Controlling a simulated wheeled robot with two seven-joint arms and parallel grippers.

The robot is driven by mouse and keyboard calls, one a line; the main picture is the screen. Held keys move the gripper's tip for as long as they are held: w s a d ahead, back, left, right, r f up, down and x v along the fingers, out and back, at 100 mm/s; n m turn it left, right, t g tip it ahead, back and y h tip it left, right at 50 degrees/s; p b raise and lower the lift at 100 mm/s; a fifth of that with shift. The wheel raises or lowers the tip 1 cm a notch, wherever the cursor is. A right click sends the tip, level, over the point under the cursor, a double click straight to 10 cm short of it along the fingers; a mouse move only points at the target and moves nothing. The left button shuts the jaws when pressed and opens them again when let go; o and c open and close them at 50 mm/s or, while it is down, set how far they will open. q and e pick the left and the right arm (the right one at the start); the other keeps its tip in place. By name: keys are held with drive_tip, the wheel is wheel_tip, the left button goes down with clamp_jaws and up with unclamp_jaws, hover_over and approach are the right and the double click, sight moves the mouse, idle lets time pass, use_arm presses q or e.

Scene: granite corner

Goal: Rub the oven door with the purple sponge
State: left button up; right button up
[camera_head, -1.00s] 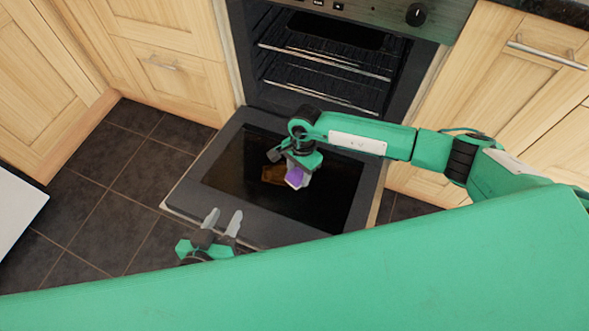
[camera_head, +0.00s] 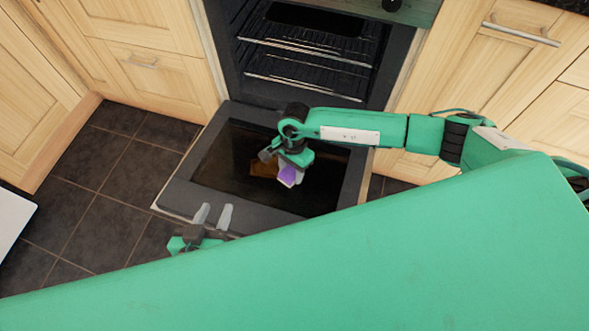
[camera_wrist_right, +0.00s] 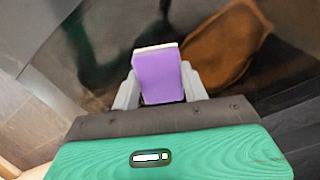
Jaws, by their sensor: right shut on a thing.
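The oven door (camera_head: 180,194) is folded down flat in front of the oven, with a dark glass panel. A brown stain (camera_head: 263,168) lies on the glass; it also shows in the right wrist view (camera_wrist_right: 225,48). My right gripper (camera_head: 282,166) is over the glass, shut on the purple sponge (camera_head: 288,176), beside the stain. In the right wrist view the sponge (camera_wrist_right: 158,77) stands between the fingers, with a pale far edge. I cannot tell whether it touches the glass. My left gripper (camera_head: 214,217) is open and empty near the door's front edge.
The open oven cavity (camera_head: 305,55) with wire racks is behind the door. Wooden cabinets (camera_head: 140,60) stand on both sides. Dark floor tiles (camera_head: 95,215) are clear at the left. A white panel edge (camera_head: 12,218) shows at the far left.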

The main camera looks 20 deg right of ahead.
sight(262, 170)
drive_tip(key=shift+w+a+f+b, duration=0.1)
drive_tip(key=shift+w+a+b, duration=0.4)
drive_tip(key=shift+a, duration=0.25)
drive_tip(key=shift+w+a+f+b, duration=0.1)
drive_tip(key=shift+w+a+b, duration=0.4)
drive_tip(key=shift+a, duration=0.25)
drive_tip(key=shift+w+a+b, duration=0.5)
drive_tip(key=shift+a, duration=0.25)
drive_tip(key=shift+w+a+r, duration=0.1)
drive_tip(key=shift+w+a, duration=0.2)
drive_tip(key=shift+a, duration=0.15)
drive_tip(key=shift+w+a+f+b, duration=0.1)
drive_tip(key=shift+w+a+b, duration=0.25)
drive_tip(key=shift+a+b, duration=0.25)
drive_tip(key=shift+w+a+f+b, duration=0.1)
drive_tip(key=shift+w+a+b, duration=0.2)
drive_tip(key=shift+a+b, duration=0.25)
drive_tip(key=shift+w+a+r+b, duration=0.1)
drive_tip(key=shift+w+a+b, duration=0.55)
drive_tip(key=shift+a+b, duration=0.2)
drive_tip(key=shift+w+a+b, duration=0.65)
drive_tip(key=shift+a+b, duration=0.1)
drive_tip(key=shift+a, duration=0.2)
drive_tip(key=shift+r, duration=0.1)
drive_tip(key=shift+r, duration=0.1)
drive_tip(key=shift+p+v, duration=1.1)
drive_tip(key=shift+v, duration=0.8)
drive_tip(key=shift+p+v, duration=0.4)
drive_tip(key=shift+v, duration=0.6)
